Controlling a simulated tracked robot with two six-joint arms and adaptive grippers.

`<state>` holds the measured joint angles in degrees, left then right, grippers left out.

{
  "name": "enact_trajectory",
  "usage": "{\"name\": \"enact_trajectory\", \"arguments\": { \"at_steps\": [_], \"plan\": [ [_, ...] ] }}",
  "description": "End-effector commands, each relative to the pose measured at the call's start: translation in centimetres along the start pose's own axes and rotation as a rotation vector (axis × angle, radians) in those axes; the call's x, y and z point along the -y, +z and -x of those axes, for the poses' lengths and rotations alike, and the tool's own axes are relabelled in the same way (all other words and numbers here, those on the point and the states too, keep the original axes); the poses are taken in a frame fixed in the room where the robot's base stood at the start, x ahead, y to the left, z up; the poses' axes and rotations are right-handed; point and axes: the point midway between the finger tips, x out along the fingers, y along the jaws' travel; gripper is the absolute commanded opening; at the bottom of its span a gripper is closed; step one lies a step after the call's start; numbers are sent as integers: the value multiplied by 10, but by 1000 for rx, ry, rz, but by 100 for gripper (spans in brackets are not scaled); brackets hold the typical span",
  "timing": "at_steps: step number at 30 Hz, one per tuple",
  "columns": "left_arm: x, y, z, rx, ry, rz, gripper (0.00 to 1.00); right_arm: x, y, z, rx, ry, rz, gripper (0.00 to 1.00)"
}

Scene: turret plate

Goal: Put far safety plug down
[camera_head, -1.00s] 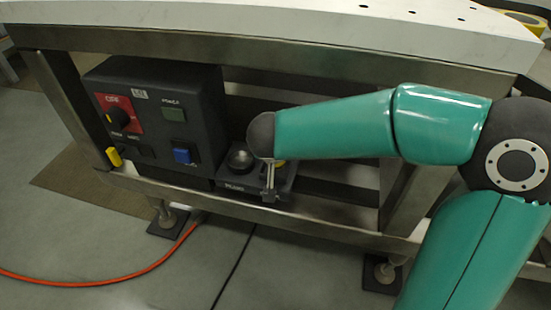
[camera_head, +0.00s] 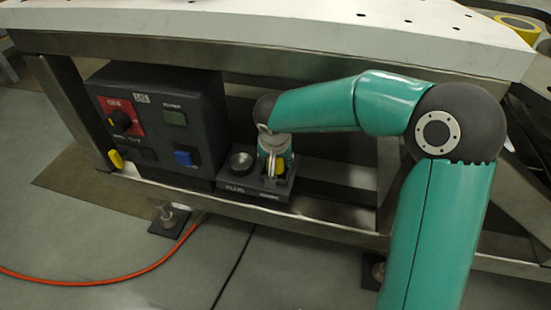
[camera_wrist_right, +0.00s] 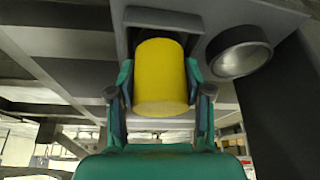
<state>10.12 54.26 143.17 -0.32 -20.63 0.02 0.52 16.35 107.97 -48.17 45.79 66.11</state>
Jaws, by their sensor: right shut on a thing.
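A yellow safety plug (camera_head: 280,166) is at the right part of a dark plug holder (camera_head: 240,188), on the lower rail right of the control box. In the right wrist view the yellow plug (camera_wrist_right: 161,75) is a smooth cylinder between the two fingers of my right gripper (camera_wrist_right: 160,95), which is shut on it. In the head view my right gripper (camera_head: 273,165) reaches down over the holder. The plug's inner end is hidden, so I cannot tell how fully it is seated. My left gripper is not in view.
A round metal cup (camera_head: 241,161) is left of the held plug in the holder. The dark control box (camera_head: 160,120) has a red-plated knob, a blue button and another yellow piece (camera_head: 116,159) at its lower left. The white table top (camera_head: 300,30) overhangs the holder.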

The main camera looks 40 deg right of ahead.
Motion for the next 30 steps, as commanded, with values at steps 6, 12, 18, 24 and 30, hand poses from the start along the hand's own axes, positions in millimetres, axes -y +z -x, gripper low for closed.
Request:
{"name": "enact_trajectory", "arguments": {
  "at_steps": [6, 12, 18, 24, 30],
  "plan": [
    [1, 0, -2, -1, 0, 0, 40, 0, 1, -2, -1, 0, 0, 53],
    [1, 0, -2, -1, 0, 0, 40, 0, 0, -1, -1, 0, 0, 75],
    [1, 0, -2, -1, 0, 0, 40, 0, 0, -1, -1, 0, 0, 75],
    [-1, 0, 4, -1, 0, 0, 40, 1, -1, 9, -3, -2, 0, 75],
    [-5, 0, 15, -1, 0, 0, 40, 1, -2, 44, -5, -3, 0, 75]
  ]
}}
